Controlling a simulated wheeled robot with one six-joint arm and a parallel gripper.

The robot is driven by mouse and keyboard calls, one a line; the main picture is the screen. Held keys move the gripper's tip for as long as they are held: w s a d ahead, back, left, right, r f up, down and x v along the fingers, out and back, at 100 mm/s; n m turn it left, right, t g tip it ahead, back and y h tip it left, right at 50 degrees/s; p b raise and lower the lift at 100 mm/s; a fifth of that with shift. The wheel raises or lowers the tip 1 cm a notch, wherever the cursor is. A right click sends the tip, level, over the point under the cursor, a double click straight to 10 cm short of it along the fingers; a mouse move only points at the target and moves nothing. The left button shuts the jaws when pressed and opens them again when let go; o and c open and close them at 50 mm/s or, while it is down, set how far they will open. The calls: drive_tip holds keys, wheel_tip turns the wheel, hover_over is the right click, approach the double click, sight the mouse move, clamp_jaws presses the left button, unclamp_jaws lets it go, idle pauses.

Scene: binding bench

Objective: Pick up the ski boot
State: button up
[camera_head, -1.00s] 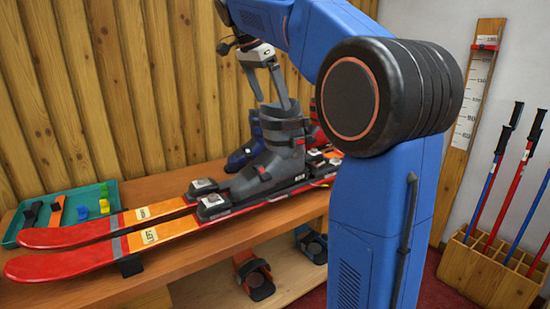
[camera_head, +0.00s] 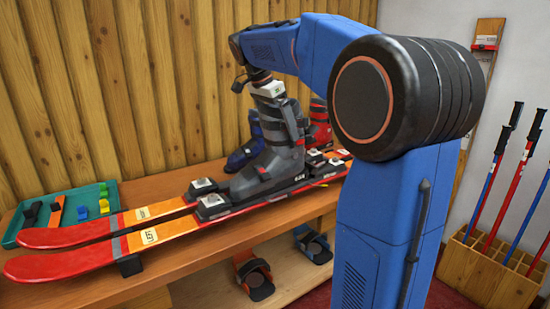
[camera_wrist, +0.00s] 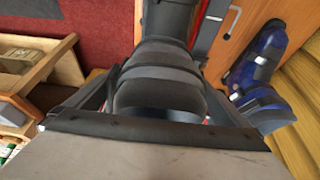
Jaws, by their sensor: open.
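The grey ski boot (camera_head: 272,150) stands upright on the binding of the nearer of two red-orange skis (camera_head: 130,245). My gripper (camera_head: 272,102) is directly above it, pointing down at the top of the cuff. In the wrist view the fingers of my gripper (camera_wrist: 163,100) are spread on both sides of the grey boot's cuff (camera_wrist: 165,60), with the boot between them. The fingers are open; I cannot tell whether either one touches the shell. The far finger is hidden in the head view.
A blue boot (camera_head: 247,145) and a red boot (camera_head: 320,125) stand behind the grey one. A teal tray (camera_head: 75,200) with small parts lies at the left. Ski poles stand in a wooden rack (camera_head: 490,272) at the right. Loose bindings (camera_head: 255,278) lie on the lower shelf.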

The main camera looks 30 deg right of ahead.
drive_tip(key=c, duration=2.1)
drive_tip(key=shift+r, duration=0.1)
